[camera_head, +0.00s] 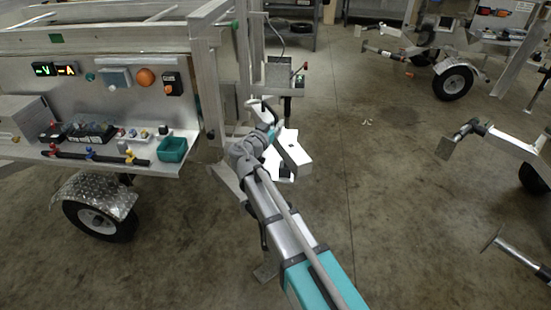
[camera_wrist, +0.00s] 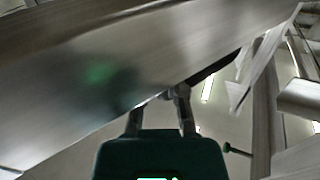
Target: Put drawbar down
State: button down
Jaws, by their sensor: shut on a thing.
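In the wrist view, a broad, smooth metal bar that looks like the drawbar (camera_wrist: 150,50) slants across the upper part of the picture. My gripper (camera_wrist: 162,100) is shut on its lower edge, with both fingers reaching up to the metal. The exact contact is partly dark. In the head view, a pale box-shaped metal piece (camera_head: 292,152) shows at the end of my arm, just right of the trailer's front corner post; it seems to be the same bar. My wrist and arm hide part of it, and I cannot tell whether it touches anything below.
The aluminium trailer (camera_head: 190,75) stands on the left, with a control panel, a small teal bin (camera_head: 172,149) and a wheel (camera_head: 100,220). Other trailers with wheels (camera_head: 453,82) and metal feet (camera_head: 492,237) stand on the right. The concrete floor (camera_head: 370,190) between is mostly clear.

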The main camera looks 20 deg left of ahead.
jog(key=w+a+f+n+y+b, duration=0.1)
jog(key=w+a+f+y+b, duration=0.1)
jog(key=f+b, duration=0.4)
jog(key=w+a+f+n+y+b, duration=0.1)
jog(key=a+f+y+b, duration=0.1)
jog(key=a+f+b, duration=0.2)
notch_tip(320, 180, down, 3)
jog(key=shift+w+r+n+t+b, duration=0.1)
jog(key=shift+w+n+t+b, duration=0.25)
jog(key=shift+b, duration=0.7)
notch_tip(320, 180, down, 6)
jog(key=b, duration=0.6)
jog(key=shift+f, duration=0.25)
jog(key=shift+f+b, duration=1.8)
jog(key=shift+b, duration=0.2)
jog(key=c, duration=0.7)
grip_release()
